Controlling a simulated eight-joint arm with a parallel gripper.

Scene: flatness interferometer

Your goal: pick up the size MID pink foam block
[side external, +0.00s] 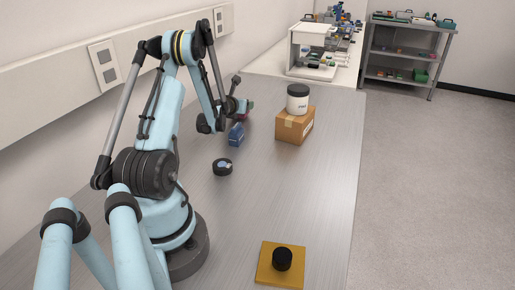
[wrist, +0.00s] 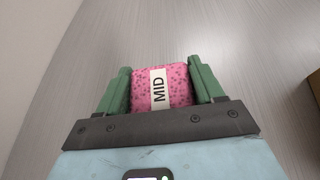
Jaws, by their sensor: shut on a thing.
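The pink foam block (wrist: 179,86) with dark speckles and a white label reading MID shows in the wrist view. It sits between the two green fingers of my gripper (wrist: 162,82), which are shut on it from both sides. In the side external view my gripper (side external: 244,106) is over the far left part of the table, and only a little reddish colour shows at it. The block is mostly hidden there. I cannot tell from these frames how far it is above the table.
A blue object (side external: 236,134) stands near my gripper. A cardboard box (side external: 295,126) bears a white jar (side external: 298,99) with a black lid. A round black item (side external: 222,167) lies nearer. A yellow plate (side external: 266,274) with a black knob is at the front. The middle right of the table is clear.

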